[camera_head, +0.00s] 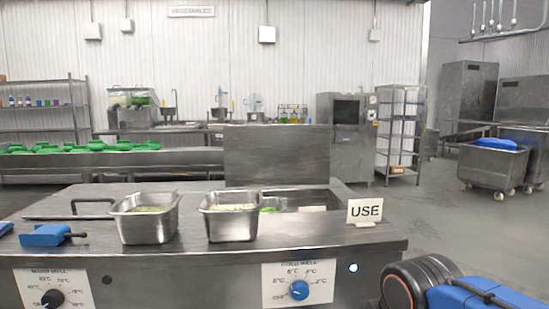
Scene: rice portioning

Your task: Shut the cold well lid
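The cold well lid (277,155) is a flat steel panel. It stands upright, open, at the back edge of the cold well (325,194), a rectangular opening in the steel counter. Something green and a pale piece show inside the well; the two steel pans in front hide part of the opening. A blue dial on the cold well label (299,271) is on the counter's front. Part of my arm, black and blue, is at the lower right. My gripper's fingers are not visible.
Two steel pans with food, a left pan (146,218) and a right pan (230,217), stand in front of the well. A blue tool (48,235) lies at left. Floor at right is open.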

